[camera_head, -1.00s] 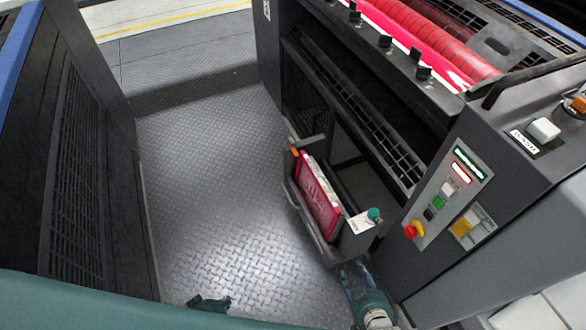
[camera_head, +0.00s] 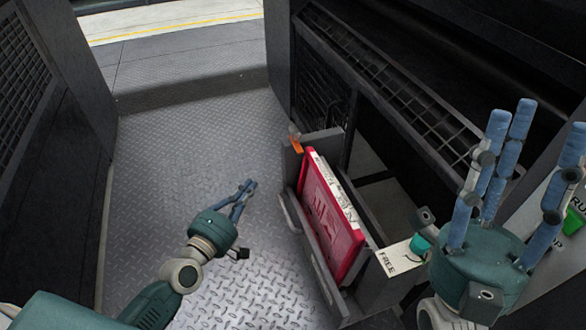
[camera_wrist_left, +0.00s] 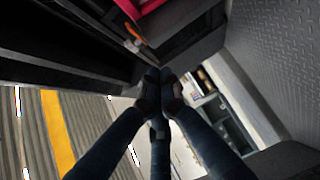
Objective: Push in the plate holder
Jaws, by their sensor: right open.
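The plate holder (camera_head: 290,212) is a dark grey frame standing out from the press into the aisle, with a red plate (camera_head: 325,222) upright in it. A teal knob (camera_head: 419,246) sits at its near end beside a label reading FREE. My left gripper (camera_head: 246,188) is in the aisle left of the holder, apart from it. In the left wrist view its fingertips (camera_wrist_left: 160,76) meet with nothing between them, and part of the red plate shows at the top. My right gripper (camera_head: 536,122) is open and empty, fingers up, right of the knob and in front of the press.
The press's dark opening with a slatted bar (camera_head: 400,95) lies right of the holder. A green button (camera_head: 573,221) shows at the right edge. A dark cabinet (camera_head: 50,130) bounds the aisle on the left. The diamond-plate floor (camera_head: 190,150) between is clear.

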